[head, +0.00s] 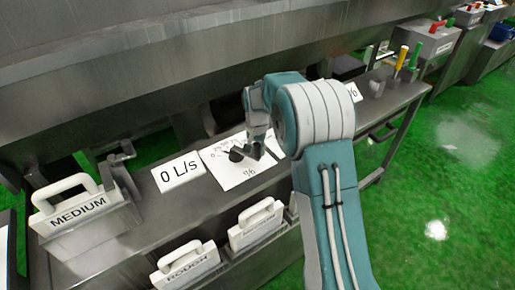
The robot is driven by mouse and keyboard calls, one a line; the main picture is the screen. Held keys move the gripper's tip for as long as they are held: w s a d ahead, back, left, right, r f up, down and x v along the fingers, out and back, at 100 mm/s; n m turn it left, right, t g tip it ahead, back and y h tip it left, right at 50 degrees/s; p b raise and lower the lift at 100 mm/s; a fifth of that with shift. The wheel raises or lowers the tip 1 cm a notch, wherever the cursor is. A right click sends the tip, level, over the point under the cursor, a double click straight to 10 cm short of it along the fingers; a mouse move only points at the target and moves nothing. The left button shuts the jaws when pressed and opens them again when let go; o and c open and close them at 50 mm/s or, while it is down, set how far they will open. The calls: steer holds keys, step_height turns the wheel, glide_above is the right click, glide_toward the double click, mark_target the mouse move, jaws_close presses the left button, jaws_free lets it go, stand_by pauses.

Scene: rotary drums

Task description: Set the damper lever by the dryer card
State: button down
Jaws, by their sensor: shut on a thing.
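The white dial sheet (225,172) lies on the grey bench, with a scale and a "%" sign printed on it. A dark lever knob (236,154) sits over the sheet. My gripper (247,152) is low over the sheet, shut on the dark lever, with its fingers partly hiding it. The rest of the lever and its exact setting on the scale are hard to read. A white sign reading "0 L/s" (180,171) stands just left of the sheet. A handled white plate reading "MEDIUM" (80,210) stands at the left; I cannot tell whether it is the dryer card.
Handled plates, one reading "ROUGH" (186,265) and one unreadable (256,226), sit along the bench's front. Yellow (401,58) and green (415,56) handles stand at the far right. A large grey drum housing (170,60) overhangs the back. Green floor is clear at right.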

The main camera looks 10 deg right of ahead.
steer(key=shift+f, duration=0.15)
steer(key=shift+c, duration=2)
jaws_free()
steer(key=shift+a, duration=0.1)
step_height(320, 180, up, 12)
steer(key=shift+w+a+f, duration=0.1)
steer(key=shift+f, duration=0.05)
